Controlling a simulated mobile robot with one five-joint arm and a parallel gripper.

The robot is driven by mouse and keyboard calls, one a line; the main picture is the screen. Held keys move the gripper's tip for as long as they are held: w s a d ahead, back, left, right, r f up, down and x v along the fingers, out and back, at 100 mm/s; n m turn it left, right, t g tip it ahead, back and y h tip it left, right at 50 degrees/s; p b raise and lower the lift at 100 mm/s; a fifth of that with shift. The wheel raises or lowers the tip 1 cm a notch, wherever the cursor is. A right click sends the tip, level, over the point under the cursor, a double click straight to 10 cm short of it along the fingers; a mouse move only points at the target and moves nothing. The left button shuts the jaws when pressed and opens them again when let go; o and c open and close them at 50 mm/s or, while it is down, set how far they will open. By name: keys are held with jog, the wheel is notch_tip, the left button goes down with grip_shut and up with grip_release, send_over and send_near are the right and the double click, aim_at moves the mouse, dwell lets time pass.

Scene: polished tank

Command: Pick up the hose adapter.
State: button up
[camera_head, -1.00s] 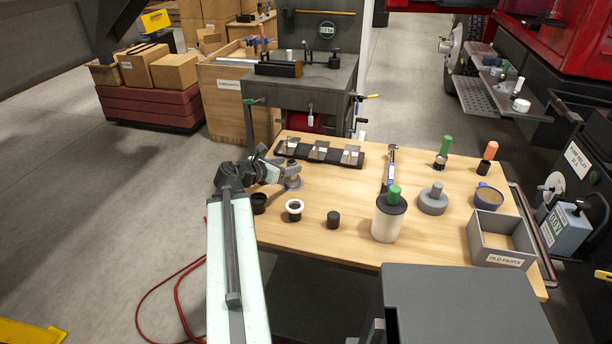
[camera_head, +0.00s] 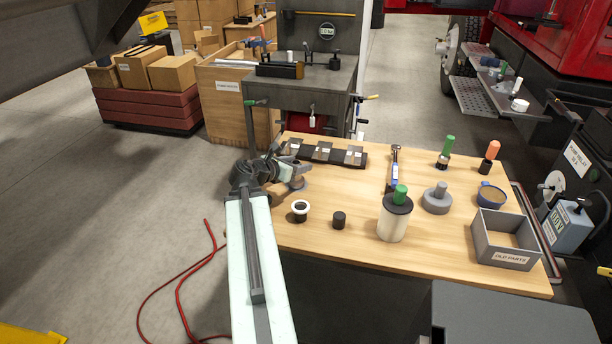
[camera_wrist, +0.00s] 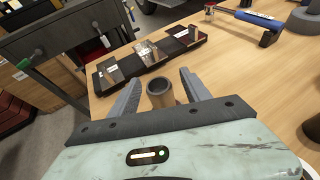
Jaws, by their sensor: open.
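In the head view the hose adapter (camera_head: 297,184) is partly hidden by my gripper (camera_head: 291,171). My gripper also shows in the wrist view (camera_wrist: 160,77), open, with one finger left and one right of the adapter. It holds nothing.
A black tray with small plates (camera_head: 325,153) lies just behind the adapter. A white-rimmed ring (camera_head: 300,210) and black cap (camera_head: 339,220) stand in front.

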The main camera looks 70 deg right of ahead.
jog(key=x, duration=0.2)
jog(key=shift+s+d+b, duration=0.25)
jog(key=shift+s+b, duration=0.05)
jog(key=shift+b, duration=0.1)
jog(key=shift+w+d+f, duration=0.1)
jog(key=shift+w, duration=0.25)
grip_shut()
notch_tip(320, 180, up, 10)
jog(key=p, duration=1)
